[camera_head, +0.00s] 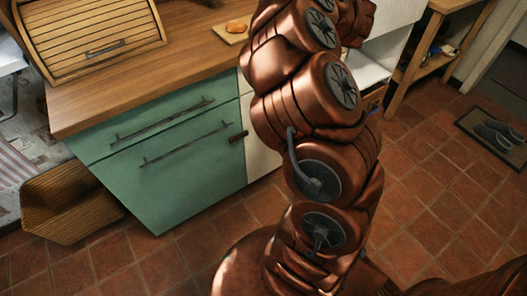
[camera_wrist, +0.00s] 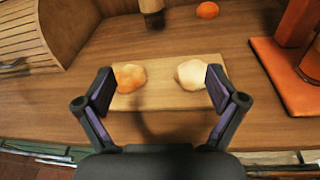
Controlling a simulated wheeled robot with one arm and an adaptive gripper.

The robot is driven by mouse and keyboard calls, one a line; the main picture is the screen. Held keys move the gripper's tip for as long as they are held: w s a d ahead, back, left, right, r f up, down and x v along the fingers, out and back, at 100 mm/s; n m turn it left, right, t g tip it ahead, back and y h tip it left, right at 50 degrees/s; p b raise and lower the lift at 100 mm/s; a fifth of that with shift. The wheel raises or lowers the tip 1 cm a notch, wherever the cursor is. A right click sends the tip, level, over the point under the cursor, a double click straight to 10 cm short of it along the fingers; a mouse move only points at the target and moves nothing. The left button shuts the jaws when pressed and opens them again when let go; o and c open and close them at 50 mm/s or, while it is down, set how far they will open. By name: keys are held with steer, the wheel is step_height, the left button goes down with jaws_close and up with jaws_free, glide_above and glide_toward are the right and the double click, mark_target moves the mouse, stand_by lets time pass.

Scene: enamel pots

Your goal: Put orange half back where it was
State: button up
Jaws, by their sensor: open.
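In the wrist view a light wooden board lies on the worktop (camera_wrist: 155,100). A rounded orange-and-pale piece (camera_wrist: 131,77) sits at its left, and a paler cream piece (camera_wrist: 191,74) at its right. A bright orange round thing (camera_wrist: 207,10) lies farther back on the worktop. I cannot tell for sure which of these is the orange half. My gripper (camera_wrist: 160,88) is open and empty above the board, its fingers spread around the two pieces. In the head view the board (camera_head: 222,35) shows an orange piece (camera_head: 237,27) on it; my arm hides my gripper.
A wooden roll-top bread box (camera_wrist: 32,35) stands at the left of the worktop. A dark-based object (camera_wrist: 152,12) stands behind the board. An orange-brown slab (camera_wrist: 285,85) and upright things are at the right. Green drawers (camera_head: 170,150) are below.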

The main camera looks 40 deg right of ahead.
step_height(320, 180, up, 7)
steer(key=s+d+m+g+h, duration=0.1)
steer(key=d+m+h, duration=0.2)
steer(key=m+h, duration=0.55)
steer(key=s+a+f+m+g+h, duration=0.25)
steer(key=s+m+g, duration=0.3)
steer(key=m, duration=0.65)
steer(key=s+a+f+m+g+y, duration=0.4)
steer(key=s+a+f+m, duration=0.2)
steer(key=s+a+f, duration=0.4)
steer(key=s+a+f+m+g+y, duration=0.3)
steer(key=s+a+f+m, duration=0.35)
steer(key=a, duration=0.65)
steer(key=s+a+f+m+g+y, duration=0.1)
steer(key=s+a+g+y, duration=0.2)
steer(key=s+a, duration=1.1)
steer(key=s+g, duration=0.2)
steer(key=s, duration=0.1)
steer(key=shift+a+f+m+g+y, duration=0.3)
steer(key=shift+a+f+g+y, duration=0.05)
steer(key=shift+f+y, duration=0.05)
step_height(320, 180, up, 17)
steer(key=w+t+p, duration=0.1)
steer(key=p, duration=1.4)
steer(key=shift+f, duration=0.2)
